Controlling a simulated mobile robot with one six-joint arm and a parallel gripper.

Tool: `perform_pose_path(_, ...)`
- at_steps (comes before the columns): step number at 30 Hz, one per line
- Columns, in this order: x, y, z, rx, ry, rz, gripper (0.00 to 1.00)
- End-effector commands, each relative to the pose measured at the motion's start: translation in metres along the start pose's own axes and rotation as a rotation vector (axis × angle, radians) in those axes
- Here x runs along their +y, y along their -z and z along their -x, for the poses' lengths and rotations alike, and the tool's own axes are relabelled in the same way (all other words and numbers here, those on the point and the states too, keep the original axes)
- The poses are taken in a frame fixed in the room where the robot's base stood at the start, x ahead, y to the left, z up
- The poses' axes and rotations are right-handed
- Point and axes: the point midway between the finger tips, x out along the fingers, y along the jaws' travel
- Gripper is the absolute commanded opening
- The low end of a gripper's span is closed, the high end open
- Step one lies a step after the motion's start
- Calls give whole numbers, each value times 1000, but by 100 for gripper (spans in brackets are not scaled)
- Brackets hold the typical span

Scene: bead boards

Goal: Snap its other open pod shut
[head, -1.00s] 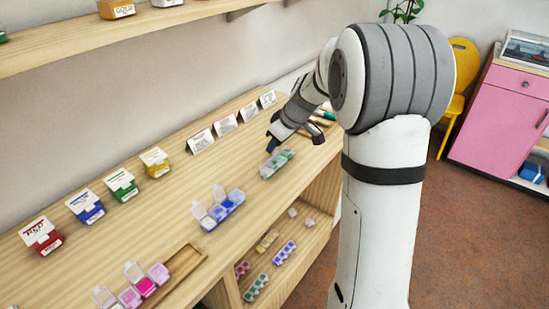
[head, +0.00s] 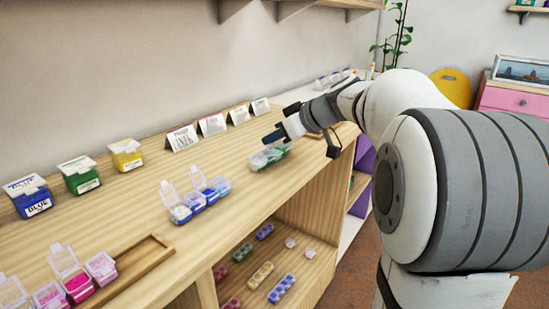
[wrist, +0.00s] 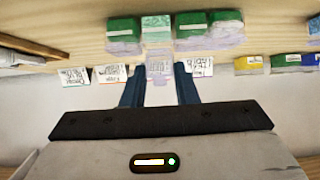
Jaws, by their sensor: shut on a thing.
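A strip of green pods (head: 268,157) lies on the wooden counter, below and beside my gripper (head: 274,135). In the wrist view the green strip (wrist: 205,35) runs across the top. One of its pods, a paler green one (wrist: 156,28), has its clear lid (wrist: 159,72) standing open toward me. The other pods of the strip look closed. My gripper's dark fingers (wrist: 158,80) are on either side of that lid and shut on it. In the head view the lid is too small and hidden to make out.
A blue pod strip (head: 198,198) with lids up stands nearer on the counter. Pink pods (head: 78,287) and a wooden tray (head: 148,248) are at lower left. Colored boxes (head: 80,175) and white cards (head: 212,125) line the back. More strips (head: 262,275) lie on the shelf below.

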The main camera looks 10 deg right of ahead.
Motion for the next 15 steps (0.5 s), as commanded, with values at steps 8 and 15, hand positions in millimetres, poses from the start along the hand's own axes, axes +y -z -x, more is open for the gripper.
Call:
perform_pose_path(8,0,-14,-3,145,-4,1,4)
perform_pose_path(15,0,-18,0,270,-4,-1,4)
